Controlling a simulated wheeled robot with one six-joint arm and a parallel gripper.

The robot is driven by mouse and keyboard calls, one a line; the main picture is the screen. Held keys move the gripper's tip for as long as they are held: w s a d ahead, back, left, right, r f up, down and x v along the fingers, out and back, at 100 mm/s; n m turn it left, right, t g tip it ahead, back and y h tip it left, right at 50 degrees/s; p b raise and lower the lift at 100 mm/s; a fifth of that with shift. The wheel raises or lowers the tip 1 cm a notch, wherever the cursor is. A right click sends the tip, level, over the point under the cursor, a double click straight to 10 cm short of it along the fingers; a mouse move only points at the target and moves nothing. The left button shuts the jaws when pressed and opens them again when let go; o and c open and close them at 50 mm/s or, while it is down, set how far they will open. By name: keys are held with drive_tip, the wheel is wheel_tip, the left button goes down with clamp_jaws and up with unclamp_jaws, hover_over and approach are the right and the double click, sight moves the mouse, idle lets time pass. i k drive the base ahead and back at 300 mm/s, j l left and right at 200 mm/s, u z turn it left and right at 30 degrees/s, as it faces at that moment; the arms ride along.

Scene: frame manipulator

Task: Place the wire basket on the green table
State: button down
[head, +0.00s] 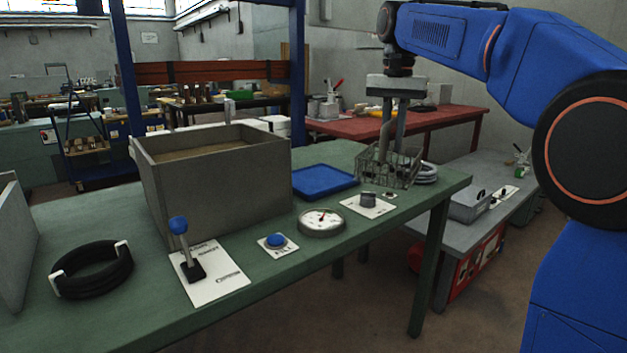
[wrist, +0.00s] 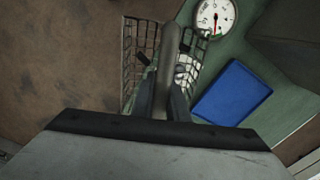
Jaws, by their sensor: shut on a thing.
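The wire basket (head: 403,171) is at the right end of the green table (head: 100,215) in the head view. My gripper (head: 390,145) points straight down and is shut on the basket's upright handle. In the wrist view, the basket (wrist: 135,50) hangs below my gripper (wrist: 167,98), with mesh on both sides of the handle. There the table's edge runs behind it, with brown floor to the left and green top (wrist: 245,50) to the right. I cannot tell whether the basket's bottom touches the table.
A blue tray (head: 325,182) lies just left of the basket, beside a large grey bin (head: 215,180). A round gauge (head: 321,222), a knob plate (head: 367,204) and a coiled grey hose (head: 426,173) are close by. A lever panel (head: 207,275) and black coil (head: 92,270) lie further left.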

sight(316, 179)
drive_tip(key=i+j, duration=0.75)
drive_tip(key=j, duration=0.1)
